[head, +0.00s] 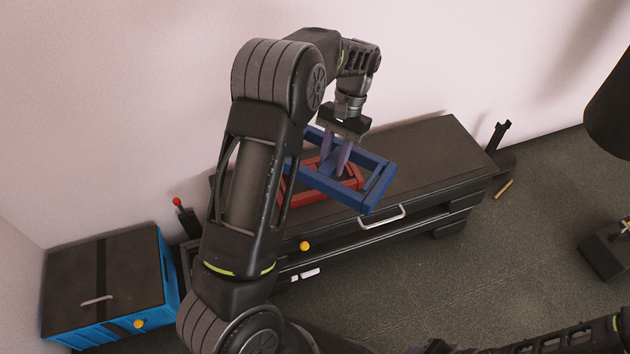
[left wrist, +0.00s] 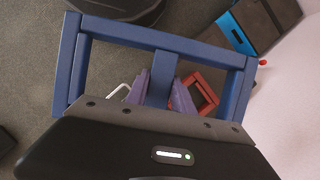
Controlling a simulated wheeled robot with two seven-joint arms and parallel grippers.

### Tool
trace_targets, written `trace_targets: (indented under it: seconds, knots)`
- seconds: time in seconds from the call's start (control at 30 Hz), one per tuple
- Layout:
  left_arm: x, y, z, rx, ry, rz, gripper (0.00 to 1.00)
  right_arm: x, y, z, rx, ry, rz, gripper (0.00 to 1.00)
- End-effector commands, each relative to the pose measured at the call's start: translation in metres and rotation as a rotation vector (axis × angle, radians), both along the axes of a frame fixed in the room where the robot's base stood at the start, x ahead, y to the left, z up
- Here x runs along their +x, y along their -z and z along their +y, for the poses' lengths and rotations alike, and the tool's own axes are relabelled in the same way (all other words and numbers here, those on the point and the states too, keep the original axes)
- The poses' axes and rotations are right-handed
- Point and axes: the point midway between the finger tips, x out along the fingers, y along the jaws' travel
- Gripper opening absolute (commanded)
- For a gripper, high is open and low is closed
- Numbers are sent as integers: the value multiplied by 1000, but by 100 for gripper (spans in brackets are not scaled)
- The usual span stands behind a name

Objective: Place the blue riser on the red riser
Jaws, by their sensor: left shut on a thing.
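The blue riser (head: 374,184) is a rectangular frame with a middle bar. My left gripper (head: 337,166) is shut on that bar, and its purple fingers straddle the bar in the left wrist view (left wrist: 160,95). The blue riser appears held above the red riser (head: 302,197), covering part of it; the gap between them is hard to judge. The red riser rests on the dark low cabinet (head: 430,148), partly hidden by my arm. In the left wrist view the red riser (left wrist: 207,88) shows through the blue frame (left wrist: 160,38). My right gripper cannot be made out.
The cabinet has a pale handle (head: 383,217) at its front, and its right top is clear. A blue box with a dark lid (head: 130,255) stands at the left. A pale wall is behind. A small orange stick (head: 503,189) lies on the floor at right.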

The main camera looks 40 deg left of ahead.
Motion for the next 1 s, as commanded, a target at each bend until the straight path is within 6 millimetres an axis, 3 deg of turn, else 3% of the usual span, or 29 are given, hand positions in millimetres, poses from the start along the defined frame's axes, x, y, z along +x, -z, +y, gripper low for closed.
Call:
trace_targets:
  seconds: [0.03, 0.37, 0.6, 0.8, 1.0]
  knots:
    - [0, 16, 9, 1, 53, 1, 0, 0, 15, 0, 0, 1, -1, 36]
    - [12, 57, 53, 4, 532, -1, 0, 1, 54, -1, -2, 4, -1, 36]
    - [35, 80, 90, 4, 1135, -2, 0, 2, 83, -2, -5, 6, -3, 36]
    - [64, 77, 108, 9, 1761, -3, 0, 3, 92, -3, -6, 9, -4, 36]
    - [79, 71, 111, 7, 2124, -2, 0, 3, 92, -3, -6, 9, -4, 36]
